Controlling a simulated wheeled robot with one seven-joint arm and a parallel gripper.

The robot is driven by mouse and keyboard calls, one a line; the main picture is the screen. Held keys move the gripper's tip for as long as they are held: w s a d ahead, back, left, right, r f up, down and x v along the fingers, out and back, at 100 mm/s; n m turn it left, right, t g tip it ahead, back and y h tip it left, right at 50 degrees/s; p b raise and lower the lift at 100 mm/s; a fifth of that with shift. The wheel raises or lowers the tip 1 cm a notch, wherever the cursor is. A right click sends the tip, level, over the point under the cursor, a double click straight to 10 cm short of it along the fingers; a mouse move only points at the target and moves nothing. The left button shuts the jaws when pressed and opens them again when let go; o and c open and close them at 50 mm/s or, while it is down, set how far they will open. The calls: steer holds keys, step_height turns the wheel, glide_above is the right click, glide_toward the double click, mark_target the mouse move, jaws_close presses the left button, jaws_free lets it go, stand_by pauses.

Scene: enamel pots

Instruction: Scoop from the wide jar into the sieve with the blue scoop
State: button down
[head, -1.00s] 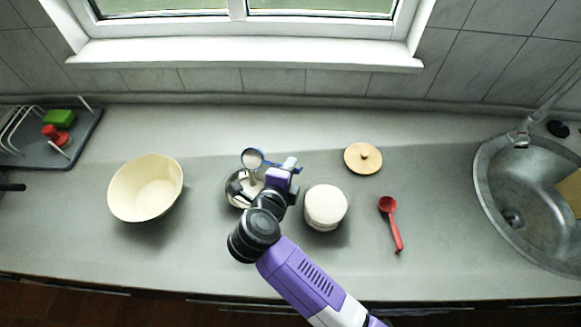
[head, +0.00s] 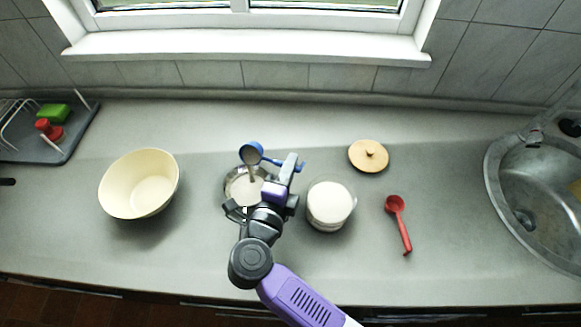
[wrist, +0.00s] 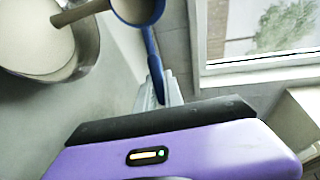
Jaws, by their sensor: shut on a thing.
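My gripper (head: 289,170) is shut on the handle of the blue scoop (head: 251,152). The scoop's bowl is tilted over the far rim of the sieve (head: 229,184). A pale band, which looks like falling powder, runs from the scoop into the sieve. In the wrist view the scoop (wrist: 152,45) is at top centre, and the band reaches the pale contents of the sieve (wrist: 92,50) at top left. The wide jar (head: 330,206), glass with white contents, stands right of my gripper. My arm covers part of the sieve's near side.
A cream bowl (head: 139,184) stands at left. A round wooden lid (head: 368,155) and a red scoop (head: 398,222) lie right of the jar. A sink (head: 515,185) is at far right, a dish rack (head: 62,145) at far left. The counter behind the sieve is clear.

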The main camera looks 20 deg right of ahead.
steer(key=shift+s+a+f+b, duration=0.1)
steer(key=shift+b, duration=0.5)
step_height(320, 180, up, 6)
steer(key=s+a+t+h+b, duration=0.1)
steer(key=s+t+h+b, duration=0.1)
steer(key=b, duration=0.4)
steer(key=t+h, duration=0.1)
steer(key=t, duration=0.1)
steer(key=shift+s+a+t+h+b, duration=0.15)
steer(key=shift+a+t+h+b, duration=0.15)
steer(key=shift+a+t+b, duration=0.1)
stand_by(0.3)
steer(key=shift+r+p, duration=0.25)
steer(key=shift+p, duration=0.8)
steer(key=g+y+p, duration=0.1)
steer(key=p, duration=0.4)
steer(key=g+y+p, duration=0.1)
steer(key=g+p, duration=0.1)
steer(key=p, duration=0.3)
steer(key=shift+r+y+p, duration=0.3)
steer(key=shift+r+p, duration=0.1)
steer(key=shift+g+p, duration=0.5)
steer(key=shift+f, duration=0.15)
